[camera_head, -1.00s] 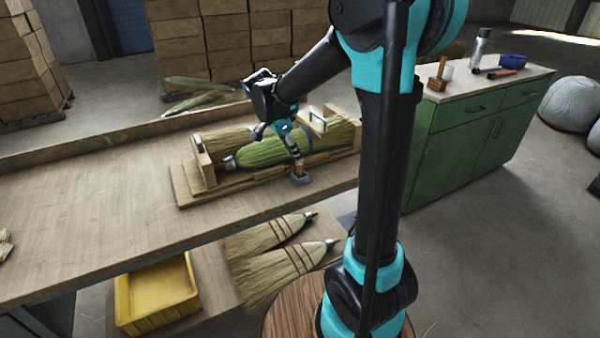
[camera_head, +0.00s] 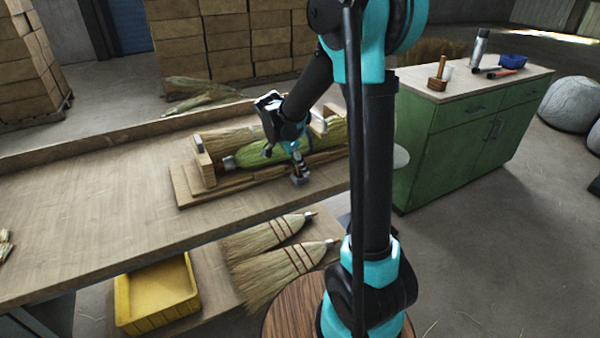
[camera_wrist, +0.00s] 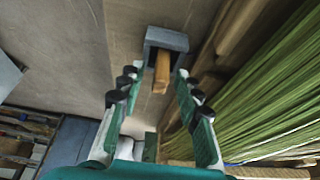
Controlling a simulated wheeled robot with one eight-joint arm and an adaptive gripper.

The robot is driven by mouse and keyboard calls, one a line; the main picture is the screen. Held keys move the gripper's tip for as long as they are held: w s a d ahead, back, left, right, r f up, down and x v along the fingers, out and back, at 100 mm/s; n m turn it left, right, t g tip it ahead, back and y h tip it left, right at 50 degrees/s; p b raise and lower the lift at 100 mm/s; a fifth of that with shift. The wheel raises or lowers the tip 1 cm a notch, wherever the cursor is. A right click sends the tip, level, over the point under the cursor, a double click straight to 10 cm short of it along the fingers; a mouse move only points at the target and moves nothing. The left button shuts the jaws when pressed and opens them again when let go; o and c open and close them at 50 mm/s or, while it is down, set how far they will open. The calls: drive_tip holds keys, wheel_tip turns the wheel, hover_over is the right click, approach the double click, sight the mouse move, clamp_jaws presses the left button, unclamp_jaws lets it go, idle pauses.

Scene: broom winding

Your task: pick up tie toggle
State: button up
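The tie toggle is a small wooden peg (camera_wrist: 161,73) at a grey block-shaped holder (camera_wrist: 168,40) in the wrist view. In the head view the holder (camera_head: 300,180) stands on the bench at the front edge of the wooden broom cradle, and the toggle is mostly hidden by my fingers. My gripper (camera_head: 298,166) is low over the holder. In the wrist view my gripper (camera_wrist: 162,68) is open, with one finger on each side of the toggle and a gap visible beside it. I cannot tell whether a finger touches the holder.
A green broom bundle (camera_head: 255,155) lies in the cradle (camera_head: 190,190) close behind my gripper. Below are brooms (camera_head: 275,272) and a yellow bin (camera_head: 157,297). A green cabinet (camera_head: 455,160) stands at right.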

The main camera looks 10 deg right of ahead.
clamp_jaws()
drive_tip(key=shift+r, duration=0.1)
